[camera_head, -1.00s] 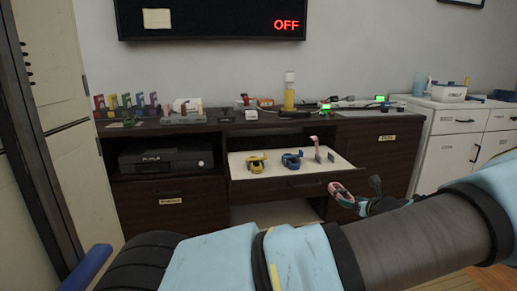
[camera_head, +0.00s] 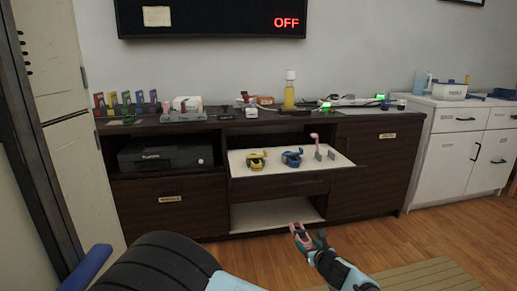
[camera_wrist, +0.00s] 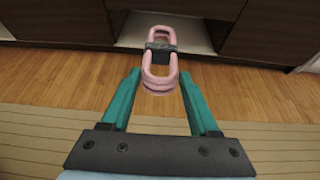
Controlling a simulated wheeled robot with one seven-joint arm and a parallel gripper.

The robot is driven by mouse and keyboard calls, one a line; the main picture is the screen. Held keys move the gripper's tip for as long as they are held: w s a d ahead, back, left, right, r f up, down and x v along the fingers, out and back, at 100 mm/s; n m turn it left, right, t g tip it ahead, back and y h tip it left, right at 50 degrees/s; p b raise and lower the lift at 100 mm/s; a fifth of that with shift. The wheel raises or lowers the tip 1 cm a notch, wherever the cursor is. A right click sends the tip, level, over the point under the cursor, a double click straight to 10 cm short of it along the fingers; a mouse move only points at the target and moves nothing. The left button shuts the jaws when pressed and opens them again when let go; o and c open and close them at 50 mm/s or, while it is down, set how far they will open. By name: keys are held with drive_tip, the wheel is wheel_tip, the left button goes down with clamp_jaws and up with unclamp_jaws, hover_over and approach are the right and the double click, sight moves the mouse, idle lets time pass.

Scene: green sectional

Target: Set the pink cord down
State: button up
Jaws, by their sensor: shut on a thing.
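The pink cord (camera_wrist: 159,77) is a coiled bundle with a dark band round its middle. It is in my gripper (camera_wrist: 159,84), whose green fingers close in on its near end in the wrist view. In the head view the pink cord (camera_head: 301,236) shows at the tip of my gripper (camera_head: 308,243), in front of the cabinet and above the wooden floor. The pulled-out white drawer (camera_head: 340,172) holds a yellow coil (camera_head: 257,161), a blue coil (camera_head: 292,158) and a pink thing (camera_head: 314,143) by a small grey upright divider (camera_head: 318,153).
The dark cabinet (camera_head: 374,165) has a crowded top with a yellow bottle (camera_head: 289,92) and several small devices. A lower white shelf (camera_head: 270,214) looks bare. A white cabinet (camera_head: 460,135) stands at right. Wooden floor (camera_head: 420,232) and a striped rug (camera_head: 425,277) are clear.

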drive_tip(key=w+a+f+h+b, duration=0.1)
drive_tip(key=w+a+b, duration=0.1)
drive_tip(key=a, duration=1.9)
drive_tip(key=a+r+m+h, duration=0.2)
drive_tip(key=a+r, duration=0.4)
drive_tip(key=r, duration=0.1)
drive_tip(key=s+a+n+g+y+p, duration=0.2)
drive_tip(key=s+n+g+y+p, duration=0.1)
drive_tip(key=s+n+y+p, duration=0.4)
drive_tip(key=s+a+n+g+y+p, duration=0.2)
drive_tip(key=s+n+g+y+p, duration=0.25)
drive_tip(key=s, duration=0.45)
wheel_tip(320, 180, up, 15)
drive_tip(key=w+n+y+p, duration=0.1)
drive_tip(key=w+n+p, duration=0.1)
drive_tip(key=p, duration=0.9)
drive_tip(key=w+d+r+m+t+h+p, duration=0.2)
drive_tip(key=w+r+m+t, duration=0.1)
drive_tip(key=r, duration=0.3)
drive_tip(key=w+d+r+m+t+h+p, duration=0.2)
drive_tip(key=w+r+m+t+h, duration=0.1)
drive_tip(key=w+r+m, duration=0.2)
drive_tip(key=shift+w+r+h+p, duration=0.35)
drive_tip(key=shift+w+r, duration=0.15)
drive_tip(key=shift+w, duration=0.1)
